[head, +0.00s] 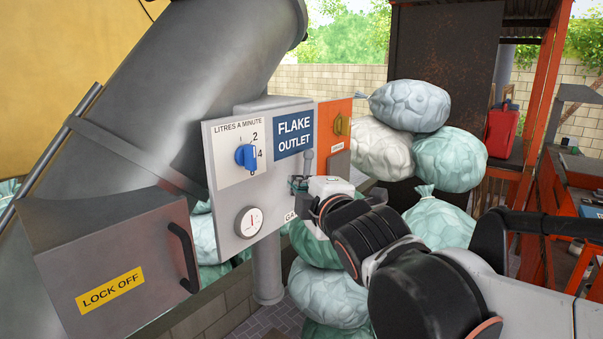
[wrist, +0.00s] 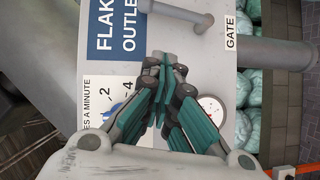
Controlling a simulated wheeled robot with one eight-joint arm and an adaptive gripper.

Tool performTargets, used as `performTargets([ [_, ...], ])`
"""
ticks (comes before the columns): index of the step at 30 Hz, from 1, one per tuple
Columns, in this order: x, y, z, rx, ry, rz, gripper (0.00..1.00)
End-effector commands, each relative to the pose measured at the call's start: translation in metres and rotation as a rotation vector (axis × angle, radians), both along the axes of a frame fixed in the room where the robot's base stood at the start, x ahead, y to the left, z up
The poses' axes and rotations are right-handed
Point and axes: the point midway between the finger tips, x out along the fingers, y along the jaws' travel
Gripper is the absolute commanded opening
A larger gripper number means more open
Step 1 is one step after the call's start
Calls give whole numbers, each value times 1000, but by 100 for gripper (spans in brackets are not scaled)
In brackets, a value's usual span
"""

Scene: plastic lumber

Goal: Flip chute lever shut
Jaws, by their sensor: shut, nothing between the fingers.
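The grey lever (head: 308,160) stands out from the white control panel (head: 228,190), below the blue FLAKE OUTLET sign (head: 294,133). In the wrist view the lever (wrist: 175,12) lies across the top, beside the GATE label (wrist: 231,30). My gripper (head: 298,184) is in front of the panel, just below the lever in the head view. In the wrist view its green-padded fingers (wrist: 163,60) are together and empty, with a visible gap to the lever. The lever's pivot is partly hidden by my gripper in the head view.
A blue dial (head: 246,156) and a round gauge (head: 249,222) sit left of my gripper on the panel. A LOCK OFF box (head: 110,265) juts out at left. Filled sacks (head: 328,290) lie behind and below.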

Motion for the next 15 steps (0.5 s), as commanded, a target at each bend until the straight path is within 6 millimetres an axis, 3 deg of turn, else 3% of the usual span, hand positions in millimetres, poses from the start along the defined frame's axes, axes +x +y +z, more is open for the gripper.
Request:
performTargets([
  [15, 63, 19, -6, 2, 1, -1, 0],
])
